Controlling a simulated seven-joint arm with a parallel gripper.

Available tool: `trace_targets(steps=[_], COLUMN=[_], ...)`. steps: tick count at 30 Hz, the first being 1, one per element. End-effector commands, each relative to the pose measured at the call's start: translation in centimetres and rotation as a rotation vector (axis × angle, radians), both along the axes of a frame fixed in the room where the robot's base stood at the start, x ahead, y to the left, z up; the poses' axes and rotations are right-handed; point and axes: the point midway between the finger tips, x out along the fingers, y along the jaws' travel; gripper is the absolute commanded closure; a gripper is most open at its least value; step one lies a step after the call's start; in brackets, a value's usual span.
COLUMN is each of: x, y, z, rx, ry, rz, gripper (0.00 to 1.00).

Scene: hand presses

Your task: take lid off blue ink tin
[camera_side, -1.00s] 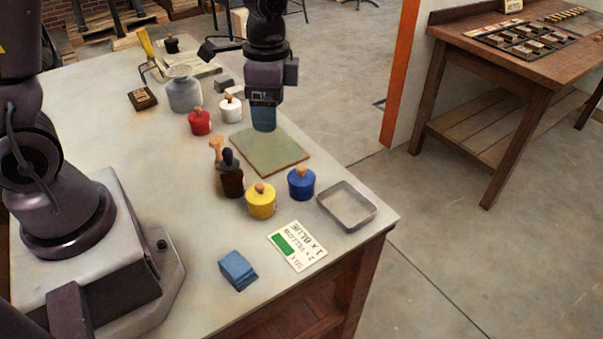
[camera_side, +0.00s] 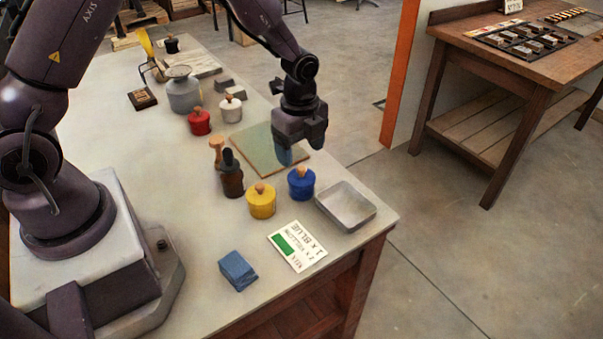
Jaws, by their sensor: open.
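The blue ink tin (camera_side: 301,186) stands on the table beside the metal tray. Its lid (camera_side: 301,173) with a wooden knob is on top.
An empty metal tray (camera_side: 330,204) is at the right edge. A card (camera_side: 297,246) and blue cloth (camera_side: 238,270) lie in front. Red (camera_side: 199,122) and white (camera_side: 231,109) tins stand farther back.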

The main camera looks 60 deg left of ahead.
Motion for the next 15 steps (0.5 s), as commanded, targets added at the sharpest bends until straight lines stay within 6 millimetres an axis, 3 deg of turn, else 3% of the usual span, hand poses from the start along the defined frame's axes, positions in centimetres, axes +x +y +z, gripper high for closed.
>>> trace_targets(steps=[15], x=[0.2], y=[-0.1], z=[-5.5], rx=[0.000], ry=[0.001], rz=[0.002], gripper=[0.29])
